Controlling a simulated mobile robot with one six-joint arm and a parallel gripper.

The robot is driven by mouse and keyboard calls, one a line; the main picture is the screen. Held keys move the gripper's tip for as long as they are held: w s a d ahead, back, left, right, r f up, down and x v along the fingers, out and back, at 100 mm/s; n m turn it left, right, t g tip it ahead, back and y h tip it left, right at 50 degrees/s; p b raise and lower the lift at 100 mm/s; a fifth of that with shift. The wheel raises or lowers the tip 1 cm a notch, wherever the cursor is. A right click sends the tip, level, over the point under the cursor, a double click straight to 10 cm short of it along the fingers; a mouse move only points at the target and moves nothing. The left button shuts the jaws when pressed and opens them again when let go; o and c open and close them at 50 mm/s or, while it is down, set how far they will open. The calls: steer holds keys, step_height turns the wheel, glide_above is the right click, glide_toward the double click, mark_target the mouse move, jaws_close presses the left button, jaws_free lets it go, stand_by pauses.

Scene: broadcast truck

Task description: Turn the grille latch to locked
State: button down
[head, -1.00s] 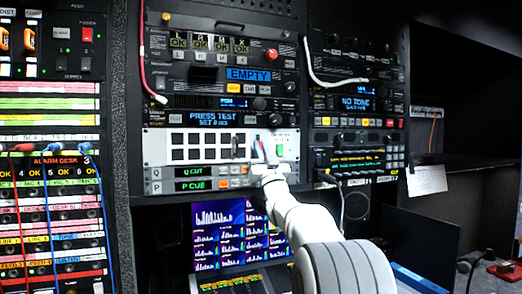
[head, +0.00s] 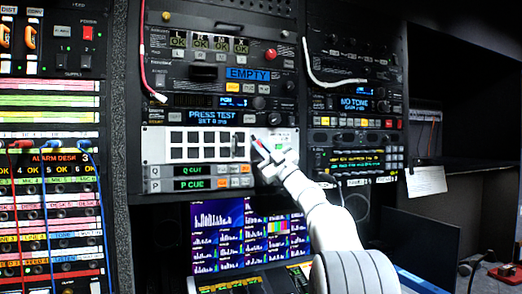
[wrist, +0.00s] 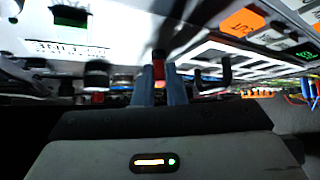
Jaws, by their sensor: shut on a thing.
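The pale panel (head: 153,147) with rows of dark square openings is in the middle of the rack in the head view. A small red latch handle (wrist: 158,70) with a black end shows between my fingertips in the wrist view. My gripper (wrist: 159,92) is shut on it. In the head view my gripper (head: 262,153) is at the right end of the panel, tilted toward the upper left. It hides most of the latch there. A green label (head: 281,147) is just right of the gripper, and the label (wrist: 70,18) also shows in the wrist view.
A dark upright handle (head: 240,146) is close left of my gripper. Q CUE and P CUE strips (head: 195,171) with buttons lie below the panel, and a lit monitor (head: 218,235) is under them. A red knob (head: 271,54) sticks out above.

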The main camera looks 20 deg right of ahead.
steer(key=n+g+p, duration=0.2)
steer(key=n, duration=0.1)
steer(key=n+g+y+p, duration=0.1)
steer(key=n+g+p, duration=0.1)
steer(key=n, duration=0.1)
steer(key=r+n+g+y+p, duration=0.1)
steer(key=n+g, duration=0.1)
steer(key=n, duration=0.1)
steer(key=shift+d+g+p, duration=0.25)
steer(key=shift+g+p, duration=0.15)
steer(key=n+g+p, duration=0.1)
steer(key=n+p, duration=0.1)
steer(key=shift+g+p, duration=0.3)
steer(key=shift+g, duration=0.1)
steer(key=shift+f+n+g+h+p, duration=0.1)
steer(key=shift+n+g+h+p, duration=0.7)
steer(key=shift+n, duration=0.5)
steer(key=c, duration=1.5)
jaws_free()
